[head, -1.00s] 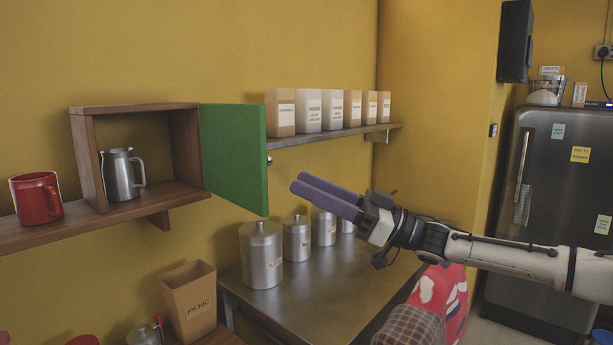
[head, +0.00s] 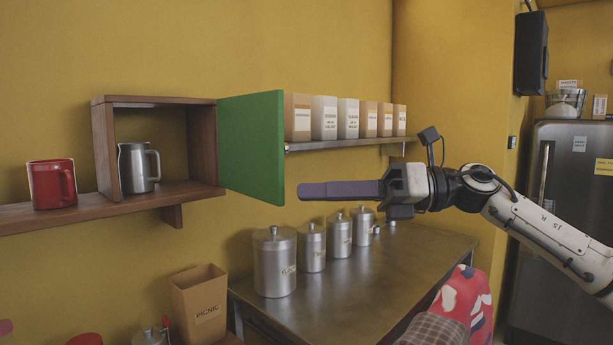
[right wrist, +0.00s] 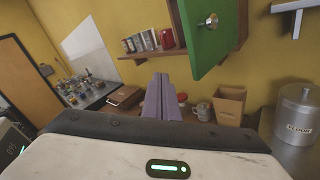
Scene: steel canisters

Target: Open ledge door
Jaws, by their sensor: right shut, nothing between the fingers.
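The green ledge door (head: 252,147) stands swung wide open on the right side of the wooden box (head: 104,150) on the ledge. A steel jug (head: 136,168) shows inside the open box. In the right wrist view the green door (right wrist: 208,45) shows a round metal knob (right wrist: 208,22) on its face. My right gripper (head: 300,191) has purple fingers and is shut and empty. It points left, with its tips a little right of the door's lower edge in the head view; they look apart from it. My left gripper is not in view.
A red mug (head: 52,183) stands on the ledge left of the box. Paper bags (head: 348,118) line a shelf behind the door. Steel canisters (head: 274,262) stand on the metal counter (head: 350,290) below. A picnic bag (head: 199,303) is at lower left.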

